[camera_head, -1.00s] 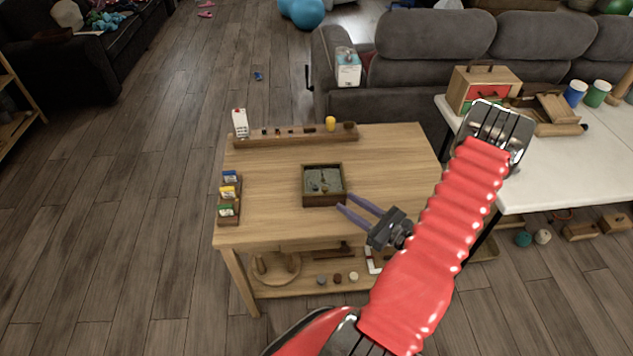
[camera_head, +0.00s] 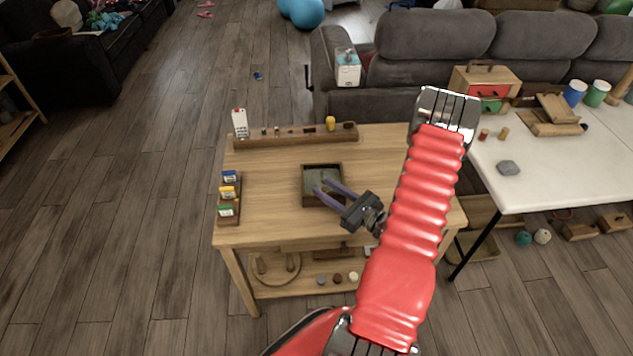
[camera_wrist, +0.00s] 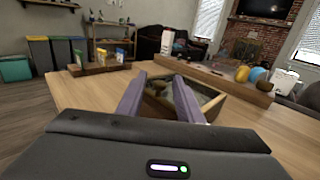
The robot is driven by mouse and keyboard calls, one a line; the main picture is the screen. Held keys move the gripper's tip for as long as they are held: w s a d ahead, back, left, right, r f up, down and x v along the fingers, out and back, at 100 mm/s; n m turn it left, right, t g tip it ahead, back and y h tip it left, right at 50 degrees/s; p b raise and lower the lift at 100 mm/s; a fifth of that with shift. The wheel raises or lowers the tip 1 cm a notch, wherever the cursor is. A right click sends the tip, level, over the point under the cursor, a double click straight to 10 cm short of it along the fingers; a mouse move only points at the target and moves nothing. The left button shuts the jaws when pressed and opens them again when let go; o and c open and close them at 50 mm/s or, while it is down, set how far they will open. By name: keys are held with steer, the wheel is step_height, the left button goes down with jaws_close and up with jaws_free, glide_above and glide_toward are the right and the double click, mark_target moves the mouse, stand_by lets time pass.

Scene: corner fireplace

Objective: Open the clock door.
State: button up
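I cannot make out a clock or a clock door for certain in either view. A dark wooden open-topped square box (camera_head: 324,205) with a grey inside stands on the wooden table (camera_head: 390,160). My gripper (camera_head: 325,185) has its two purple fingers apart with nothing seen between them, and they reach over the box from the right. In the wrist view my gripper's fingers (camera_wrist: 158,88) stand on either side of the view into the box (camera_wrist: 208,104). Small dark things lie inside it; the fingers partly hide them.
A wooden rack (camera_head: 290,139) with small pieces and a yellow object (camera_head: 330,123) lines the table's back edge. A holder with coloured packets (camera_head: 229,195) is at the left edge. A white table (camera_head: 550,175) stands to the right, a grey sofa (camera_head: 420,60) behind. The table's left-middle is clear.

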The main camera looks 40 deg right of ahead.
mark_target(316, 182)
steer(key=shift+w+a, duration=0.2)
steer(key=shift+w, duration=1.05)
steer(key=shift+w+a, duration=0.2)
steer(key=shift+w, duration=1)
steer(key=shift+c, duration=0.5)
jaws_close()
steer(key=shift+d, duration=0.15)
